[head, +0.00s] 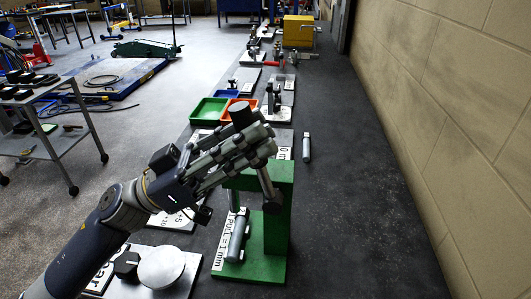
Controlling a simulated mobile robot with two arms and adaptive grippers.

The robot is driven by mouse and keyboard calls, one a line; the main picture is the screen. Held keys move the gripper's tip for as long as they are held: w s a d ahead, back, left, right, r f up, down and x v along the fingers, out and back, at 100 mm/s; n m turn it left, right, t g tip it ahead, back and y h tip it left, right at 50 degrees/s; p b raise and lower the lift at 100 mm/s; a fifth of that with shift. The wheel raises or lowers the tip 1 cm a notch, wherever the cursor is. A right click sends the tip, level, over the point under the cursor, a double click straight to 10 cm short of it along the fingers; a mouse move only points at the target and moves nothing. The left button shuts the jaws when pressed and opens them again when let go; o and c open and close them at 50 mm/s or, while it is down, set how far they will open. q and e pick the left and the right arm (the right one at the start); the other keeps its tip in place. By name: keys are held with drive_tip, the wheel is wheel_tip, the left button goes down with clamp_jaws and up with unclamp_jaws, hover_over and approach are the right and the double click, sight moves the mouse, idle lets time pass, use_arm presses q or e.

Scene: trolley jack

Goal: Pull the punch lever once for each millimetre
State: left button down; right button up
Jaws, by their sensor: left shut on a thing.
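The green punch (277,215) stands on the dark bench at the lower middle, on a green base. A white label reading "PULL = 1 mm" (222,258) is on its base, beside a grey cylinder (238,240). The punch lever (265,182) shows as a grey rod at the top of the punch, with a dark round end (240,113) above my fingers. My left gripper (252,143) comes in from the left and is shut on the lever; its fingers hide the middle of it. My right gripper is not in view.
A round silver disc (162,266) and a black knob (126,265) are on a plate at front left. Green (208,110) and orange (238,108) trays lie behind. A small grey cylinder (306,147) lies right of the punch. The bench's right side is clear up to the block wall.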

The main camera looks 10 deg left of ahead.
use_arm(q)
drive_tip(key=shift+a+f+h+b, duration=0.2)
drive_tip(key=shift+a+h+b, duration=0.2)
drive_tip(key=shift+a+h, duration=0.1)
drive_tip(key=c, duration=1.4)
unclamp_jaws()
drive_tip(key=shift+o, duration=0.2)
drive_tip(key=v, duration=1.2)
drive_tip(key=shift+c, duration=0.6)
